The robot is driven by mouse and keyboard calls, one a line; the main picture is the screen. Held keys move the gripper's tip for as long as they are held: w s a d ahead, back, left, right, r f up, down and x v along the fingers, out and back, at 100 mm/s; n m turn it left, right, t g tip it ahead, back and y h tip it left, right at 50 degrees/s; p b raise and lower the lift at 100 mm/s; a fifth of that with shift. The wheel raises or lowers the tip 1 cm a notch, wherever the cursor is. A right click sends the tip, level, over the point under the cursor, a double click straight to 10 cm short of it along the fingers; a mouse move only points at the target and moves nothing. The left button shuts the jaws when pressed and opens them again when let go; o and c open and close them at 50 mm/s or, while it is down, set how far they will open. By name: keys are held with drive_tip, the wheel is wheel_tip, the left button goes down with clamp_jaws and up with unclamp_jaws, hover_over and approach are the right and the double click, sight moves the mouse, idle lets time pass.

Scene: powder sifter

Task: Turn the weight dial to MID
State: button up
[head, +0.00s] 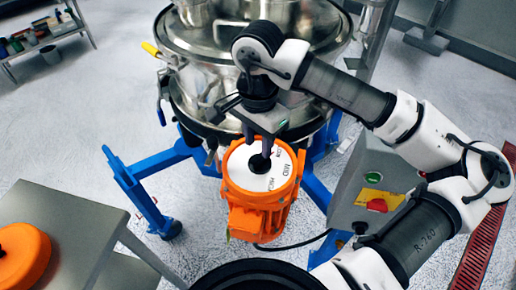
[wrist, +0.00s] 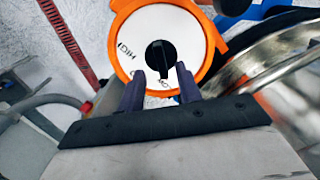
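The weight dial is a white disc (head: 278,178) with printed labels, set in an orange motor housing (head: 258,222) below the steel sifter. The black knob (head: 259,163) sits at its centre. The knob also shows in the wrist view (wrist: 160,55), with a pointer line running towards the lower edge. HIGH is readable at the disc's left there; the lower labels are partly hidden by my fingers. My gripper (head: 262,146) is just over the dial, pointing down. In the wrist view its fingers (wrist: 161,82) are apart, with the knob in line with the gap; contact is unclear.
The steel sifter (head: 205,75) stands on a blue frame (head: 150,190) behind the dial. A grey control box (head: 365,190) with green and red buttons is at the right. A table (head: 85,235) with an orange round part (head: 22,255) is at the left.

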sight(258, 158)
drive_tip(key=shift+f, duration=2.15)
drive_tip(key=shift+c, duration=0.3)
clamp_jaws()
